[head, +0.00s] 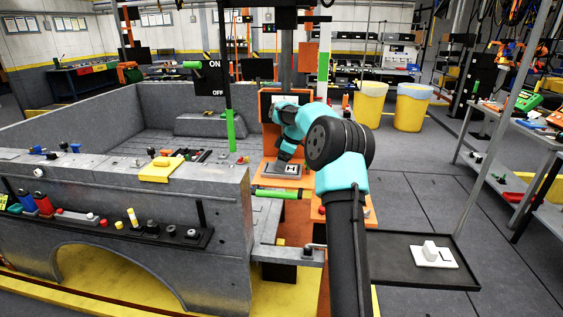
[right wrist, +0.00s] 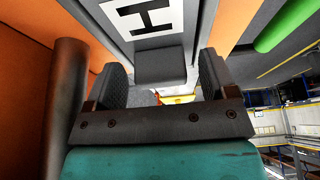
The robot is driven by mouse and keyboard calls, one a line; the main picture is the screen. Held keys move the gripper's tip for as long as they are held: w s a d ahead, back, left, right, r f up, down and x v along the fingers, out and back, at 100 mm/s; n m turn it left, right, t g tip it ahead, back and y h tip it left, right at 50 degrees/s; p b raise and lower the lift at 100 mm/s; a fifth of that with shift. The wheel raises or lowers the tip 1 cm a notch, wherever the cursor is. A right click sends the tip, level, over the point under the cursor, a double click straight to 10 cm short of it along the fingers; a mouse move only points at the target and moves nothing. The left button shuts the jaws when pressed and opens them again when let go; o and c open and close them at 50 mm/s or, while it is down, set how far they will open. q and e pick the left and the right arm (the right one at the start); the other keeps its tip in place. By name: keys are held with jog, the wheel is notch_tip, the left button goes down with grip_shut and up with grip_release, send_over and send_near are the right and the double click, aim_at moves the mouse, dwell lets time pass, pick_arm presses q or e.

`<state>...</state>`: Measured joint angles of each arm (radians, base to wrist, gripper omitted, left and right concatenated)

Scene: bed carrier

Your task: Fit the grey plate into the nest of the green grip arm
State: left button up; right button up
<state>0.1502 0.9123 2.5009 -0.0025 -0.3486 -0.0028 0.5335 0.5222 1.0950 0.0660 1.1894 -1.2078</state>
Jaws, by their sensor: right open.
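The grey plate (head: 281,169) with a white H label lies on an orange surface right of the grey bed. In the right wrist view the plate (right wrist: 112,20) shows upside down with a dark grey block (right wrist: 161,68) on its near edge. My right gripper (head: 284,156) is over the plate. Its fingers (right wrist: 162,76) are open on either side of the block, with a visible gap at each side. A bar with a green grip (head: 280,193) lies just in front of the plate; a green length also shows in the right wrist view (right wrist: 287,26). I cannot make out the nest. My left gripper is out of view.
A green upright post (head: 231,131) stands left of the plate, below an ON/OFF sign (head: 213,78). A yellow block (head: 161,169) and small parts sit on the bed wall. A dark tray (head: 405,271) with a white switch (head: 431,253) is at front right.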

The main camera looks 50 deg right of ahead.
jog(key=v, duration=1.2)
jog(key=shift+f, duration=0.1)
dwell(0.4)
